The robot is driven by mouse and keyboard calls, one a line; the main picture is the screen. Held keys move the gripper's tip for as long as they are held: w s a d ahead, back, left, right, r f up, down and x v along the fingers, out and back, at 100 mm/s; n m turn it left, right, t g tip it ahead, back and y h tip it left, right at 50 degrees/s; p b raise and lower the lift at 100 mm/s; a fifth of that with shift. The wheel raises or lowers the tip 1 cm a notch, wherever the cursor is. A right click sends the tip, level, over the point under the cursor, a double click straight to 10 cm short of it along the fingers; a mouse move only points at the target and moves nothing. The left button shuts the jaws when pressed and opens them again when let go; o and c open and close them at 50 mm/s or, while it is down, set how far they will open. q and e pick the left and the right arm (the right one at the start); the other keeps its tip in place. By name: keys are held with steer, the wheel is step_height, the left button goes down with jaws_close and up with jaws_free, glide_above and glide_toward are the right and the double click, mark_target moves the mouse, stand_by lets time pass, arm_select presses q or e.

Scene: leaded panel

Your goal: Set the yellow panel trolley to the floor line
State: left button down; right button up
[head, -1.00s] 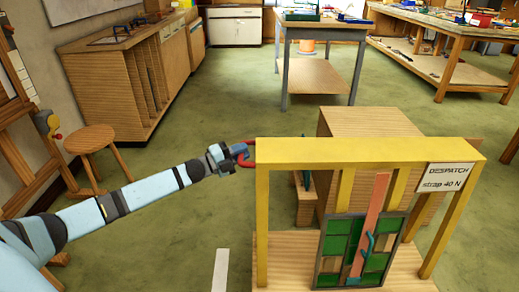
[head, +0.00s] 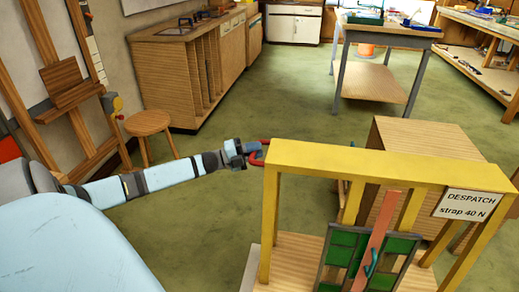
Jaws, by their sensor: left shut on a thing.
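The yellow panel trolley (head: 375,162) stands at the lower right of the head view, upright on a pale wooden base cut off by the picture's bottom edge. It carries a green leaded panel (head: 342,246) with a pinkish strap (head: 376,240) across it. A red handle (head: 266,142) sticks out from its top left corner. My left gripper (head: 257,151) is shut on that red handle, with the arm stretched out from the left. A white floor line (head: 250,268) shows just left of the base; its near end is out of view. My right gripper is not in view.
A wooden box-like block (head: 425,140) stands close behind the trolley. A round stool (head: 148,123) and an easel (head: 62,85) are at the left. A grey-legged table (head: 385,30) stands farther back. Green floor is open between the stool and the trolley.

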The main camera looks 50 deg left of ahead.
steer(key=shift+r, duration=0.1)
arm_select(q)
steer(key=c, duration=1.1)
jaws_free()
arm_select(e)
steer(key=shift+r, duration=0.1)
arm_select(q)
steer(key=shift+o, duration=0.2)
steer(key=shift+s+a, duration=0.1)
steer(key=shift+s, duration=0.05)
steer(key=shift+s+a+f, duration=0.1)
steer(key=shift+s+a, duration=0.05)
steer(key=shift+s, duration=0.1)
steer(key=p+v, duration=0.2)
steer(key=v, duration=1.1)
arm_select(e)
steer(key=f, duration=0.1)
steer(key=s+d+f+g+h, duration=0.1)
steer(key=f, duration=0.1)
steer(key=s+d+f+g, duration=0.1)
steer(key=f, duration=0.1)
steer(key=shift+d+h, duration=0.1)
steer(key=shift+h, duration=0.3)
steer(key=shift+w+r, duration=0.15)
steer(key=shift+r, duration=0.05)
